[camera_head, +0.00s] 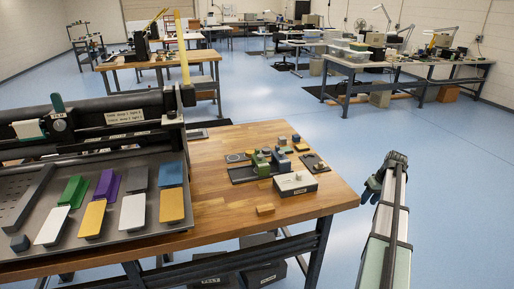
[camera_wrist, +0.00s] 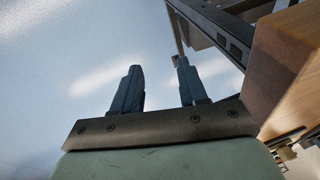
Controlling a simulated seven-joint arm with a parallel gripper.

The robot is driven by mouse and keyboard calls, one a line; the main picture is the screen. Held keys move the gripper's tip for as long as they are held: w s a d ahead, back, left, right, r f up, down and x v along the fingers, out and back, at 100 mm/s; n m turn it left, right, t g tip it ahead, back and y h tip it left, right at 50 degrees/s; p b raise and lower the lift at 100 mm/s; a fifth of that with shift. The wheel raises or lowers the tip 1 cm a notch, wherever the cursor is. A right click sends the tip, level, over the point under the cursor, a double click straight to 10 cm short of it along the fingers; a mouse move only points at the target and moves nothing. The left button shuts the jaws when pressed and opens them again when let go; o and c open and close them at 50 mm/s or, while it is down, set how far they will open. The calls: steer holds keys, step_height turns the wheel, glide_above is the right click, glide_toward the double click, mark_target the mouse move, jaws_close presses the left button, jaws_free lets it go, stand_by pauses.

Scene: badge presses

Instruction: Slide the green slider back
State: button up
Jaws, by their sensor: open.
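A green piece (camera_head: 73,191) lies in the dark tray (camera_head: 150,235) at the left, in the back row beside a purple piece (camera_head: 107,184). A smaller green block (camera_head: 262,168) sits on a low dark fixture (camera_head: 242,174) on the wooden table. I cannot tell for sure which of the two is the green slider. My gripper (camera_head: 371,189) hangs off the table's right side, apart from both. In the wrist view my gripper (camera_wrist: 160,72) is open, with nothing between its two dark fingers; no green piece shows there.
White and yellow pieces lie in the tray's front row. The table's edge (camera_wrist: 285,60) shows right of my gripper. Blue floor is free around it.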

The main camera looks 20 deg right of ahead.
steer(key=w+a+r+n+t+h, duration=0.1)
steer(key=w+a+r+n, duration=0.3)
steer(key=w+a+r, duration=0.75)
steer(key=w+a+r+n+t, duration=0.1)
steer(key=w+a+r+n, duration=0.2)
steer(key=w+a+r, duration=0.85)
step_height(320, 180, up, 6)
steer(key=m+g+h, duration=0.1)
steer(key=m+g, duration=0.3)
steer(key=m, duration=0.1)
glide_above(257, 149)
step_height(257, 149, down, 14)
steer(key=shift+r, duration=0.15)
jaws_close()
steer(key=shift+a, duration=0.1)
